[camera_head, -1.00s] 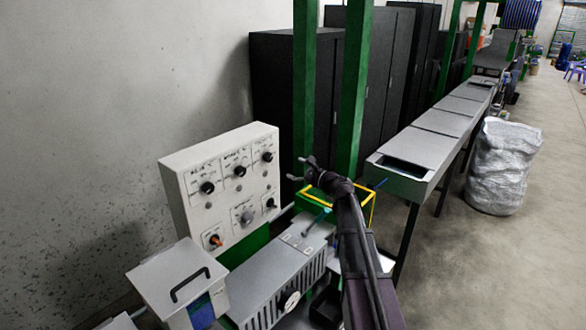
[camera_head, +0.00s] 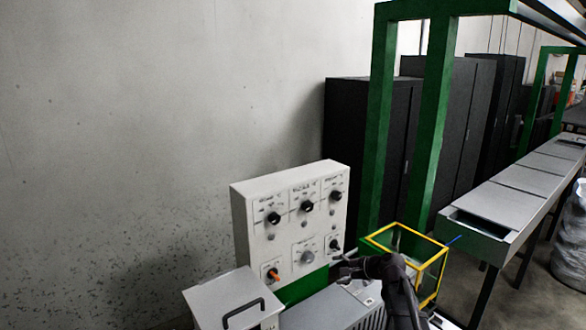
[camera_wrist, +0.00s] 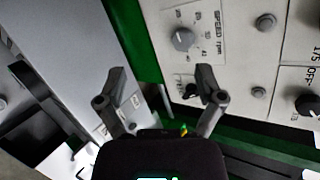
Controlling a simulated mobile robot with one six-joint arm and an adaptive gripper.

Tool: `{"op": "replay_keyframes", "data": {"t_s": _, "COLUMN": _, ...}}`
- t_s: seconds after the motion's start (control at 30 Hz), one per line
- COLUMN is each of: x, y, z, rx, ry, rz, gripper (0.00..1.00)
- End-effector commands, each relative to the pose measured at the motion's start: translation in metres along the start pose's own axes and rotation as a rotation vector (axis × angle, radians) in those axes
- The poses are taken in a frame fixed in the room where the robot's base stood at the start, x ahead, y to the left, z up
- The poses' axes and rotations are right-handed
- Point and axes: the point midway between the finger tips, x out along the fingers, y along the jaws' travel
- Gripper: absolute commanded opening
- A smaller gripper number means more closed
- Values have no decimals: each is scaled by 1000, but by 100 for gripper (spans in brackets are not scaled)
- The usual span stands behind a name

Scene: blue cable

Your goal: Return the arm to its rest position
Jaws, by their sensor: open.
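My gripper (camera_head: 343,268) is at the lower middle of the head view, in front of the lower right part of the white control panel (camera_head: 252,215). In the wrist view my gripper (camera_wrist: 160,86) has its two fingers spread apart with nothing between them. A panel knob marked SPEED rpm (camera_wrist: 183,39) lies beyond the fingertips. My dark arm (camera_head: 402,300) reaches up from the bottom edge of the head view. A blue cable end (camera_head: 454,239) shows beside the yellow-edged frame, and most of the cable cannot be made out.
A yellow-edged box frame (camera_head: 432,268) stands just right of my arm. Green posts (camera_head: 432,130) rise behind it. A grey conveyor trough (camera_head: 500,222) runs off to the right. A grey box with a black handle (camera_head: 222,297) stands at lower left. Open wall is at left.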

Motion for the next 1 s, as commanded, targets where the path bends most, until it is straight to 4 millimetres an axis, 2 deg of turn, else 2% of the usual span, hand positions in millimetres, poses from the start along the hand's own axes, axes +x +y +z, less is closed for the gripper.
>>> {"op": "replay_keyframes", "data": {"t_s": 0.03, "x": 5, "y": 28, "z": 10, "rx": -69, "ry": 2, "rz": 63, "gripper": 87}}
{"op": "replay_keyframes", "data": {"t_s": 0.27, "x": 10, "y": 118, "z": 36, "rx": -380, "ry": -4, "rz": 362, "gripper": 87}}
{"op": "replay_keyframes", "data": {"t_s": 0.4, "x": 3, "y": 170, "z": 46, "rx": -555, "ry": -27, "rz": 550, "gripper": 87}}
{"op": "replay_keyframes", "data": {"t_s": 0.6, "x": -17, "y": 236, "z": 57, "rx": -773, "ry": -78, "rz": 815, "gripper": 87}}
{"op": "replay_keyframes", "data": {"t_s": 0.7, "x": -29, "y": 259, "z": 60, "rx": -853, "ry": -106, "rz": 927, "gripper": 87}}
{"op": "replay_keyframes", "data": {"t_s": 0.8, "x": -39, "y": 274, "z": 61, "rx": -908, "ry": -129, "rz": 1010, "gripper": 87}}
{"op": "replay_keyframes", "data": {"t_s": 1.0, "x": -49, "y": 285, "z": 62, "rx": -952, "ry": -150, "rz": 1084, "gripper": 87}}
